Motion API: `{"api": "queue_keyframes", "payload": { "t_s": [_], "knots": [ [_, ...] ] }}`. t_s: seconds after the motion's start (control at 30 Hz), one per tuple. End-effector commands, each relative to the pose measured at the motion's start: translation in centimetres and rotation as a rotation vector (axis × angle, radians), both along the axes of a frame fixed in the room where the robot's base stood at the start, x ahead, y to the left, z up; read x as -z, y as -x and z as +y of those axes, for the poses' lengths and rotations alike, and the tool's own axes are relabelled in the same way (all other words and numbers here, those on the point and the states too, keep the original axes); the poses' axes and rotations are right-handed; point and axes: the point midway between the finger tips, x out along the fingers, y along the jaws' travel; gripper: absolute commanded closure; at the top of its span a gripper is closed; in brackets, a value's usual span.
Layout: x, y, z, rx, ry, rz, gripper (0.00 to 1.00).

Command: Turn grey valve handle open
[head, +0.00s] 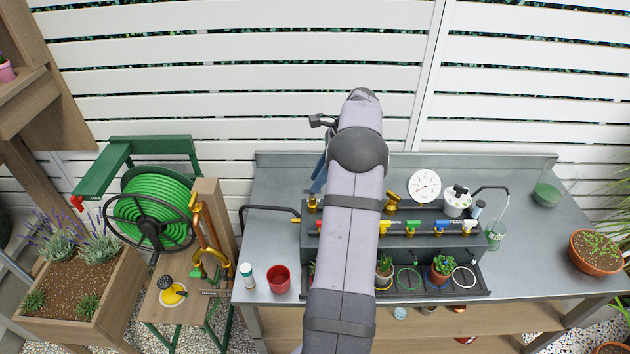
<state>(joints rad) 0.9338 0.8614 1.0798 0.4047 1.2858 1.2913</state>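A dark grey valve box (425,241) stands on the bench with a row of small coloured valve handles along its top. I cannot pick out a grey handle; my arm covers the middle-left of the row. My gripper (316,190) is partly hidden behind my arm and seems to point down near a brass fitting (312,204) at the box's left end. Its fingers are too small to read, and contact cannot be told.
A round white gauge (425,185) and a white-topped device (457,201) stand behind the box. Potted plants (443,268) and rings sit in a front tray (485,292). A red cup (279,278) stands at left, a terracotta pot (596,252) at right. The bench's right part is mostly clear.

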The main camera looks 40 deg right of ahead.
Motion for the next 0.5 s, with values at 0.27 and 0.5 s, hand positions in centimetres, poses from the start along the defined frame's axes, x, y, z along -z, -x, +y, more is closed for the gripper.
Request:
{"api": "queue_keyframes", "payload": {
  "t_s": [0.27,0.5],
  "knots": [
    [2.0,-0.6,0.6,-0.001,0.0,-0.001,0.71],
    [2.3,-0.7,0.7,-0.001,0.001,-0.001,0.71]
  ]
}}
